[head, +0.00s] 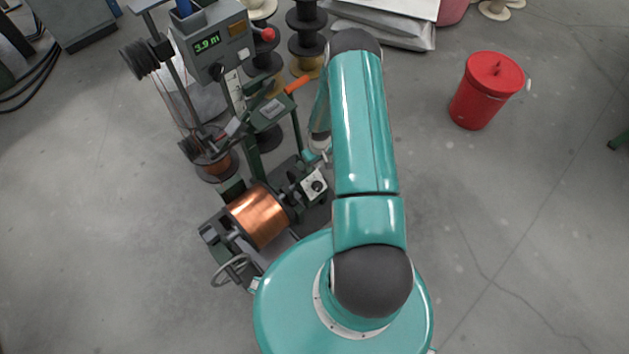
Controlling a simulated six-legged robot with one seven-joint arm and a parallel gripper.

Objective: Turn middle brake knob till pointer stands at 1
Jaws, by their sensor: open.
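A dark round brake knob (317,186) sits on a small white dial plate (309,181), beside the copper spool (258,215). It is the only such knob I can make out, and its pointer and numbers are too small to read. My gripper (313,158) shows small at the end of my teal arm, just above the dial plate in the picture. It is open, with nothing visible in it, and looks apart from the knob. My arm hides part of the area right of the knob.
A grey counter box (213,43) showing a green 3.9 m readout and an orange-handled lever (297,84) stand beyond. Black spools (306,38) stand at the back. A red lidded bucket (484,90) is at right. The floor at right is mostly clear.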

